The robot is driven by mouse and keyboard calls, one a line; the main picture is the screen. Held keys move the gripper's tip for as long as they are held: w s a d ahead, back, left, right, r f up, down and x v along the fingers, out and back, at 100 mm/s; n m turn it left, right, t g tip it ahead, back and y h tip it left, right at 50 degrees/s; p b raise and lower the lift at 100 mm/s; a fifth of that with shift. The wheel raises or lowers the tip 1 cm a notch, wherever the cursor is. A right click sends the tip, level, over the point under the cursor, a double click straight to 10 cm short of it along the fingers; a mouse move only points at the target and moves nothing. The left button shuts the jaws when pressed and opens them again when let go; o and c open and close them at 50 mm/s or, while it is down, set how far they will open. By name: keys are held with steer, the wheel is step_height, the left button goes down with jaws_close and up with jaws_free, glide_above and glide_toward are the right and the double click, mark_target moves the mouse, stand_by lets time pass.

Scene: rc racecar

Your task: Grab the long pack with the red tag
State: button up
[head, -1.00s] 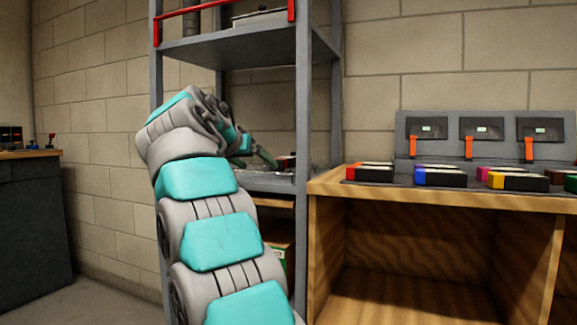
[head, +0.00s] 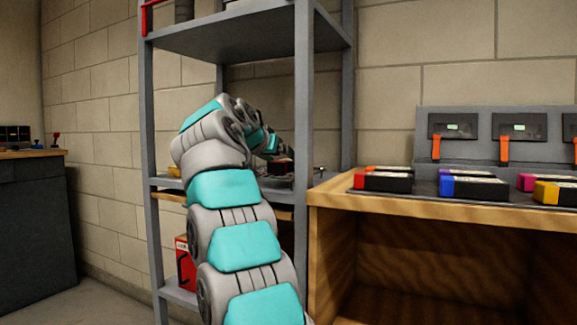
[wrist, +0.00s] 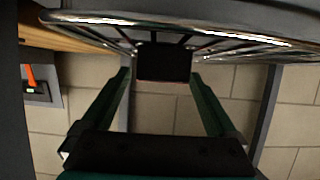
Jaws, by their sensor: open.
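A dark block (wrist: 165,62) with faint red at its lower edge lies in a wire rack in the wrist view, which looks upside down. My gripper (wrist: 163,80) is open, its two dark green fingers on either side of the block's near end, apart from it. In the head view, a dark, partly red object (head: 283,168) shows on the grey shelf by my gripper (head: 274,147), partly hidden by my arm. A black and white pack with a red end (head: 384,180) lies on the wooden bench. I cannot tell which is the longer pack.
The grey shelf unit (head: 302,110) has posts close around my arm. Blue-ended (head: 474,187) and yellow-ended (head: 556,193) packs lie on the wooden bench (head: 420,208), before chargers with orange plugs. A red box (head: 185,263) stands on a lower shelf.

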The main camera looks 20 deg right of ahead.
mark_target(288, 159)
steer(key=x, duration=0.1)
steer(key=p+x, duration=0.1)
steer(key=x, duration=0.3)
steer(key=shift+w+d+r, duration=0.15)
steer(key=shift+r, duration=0.2)
jaws_close()
stand_by(0.4)
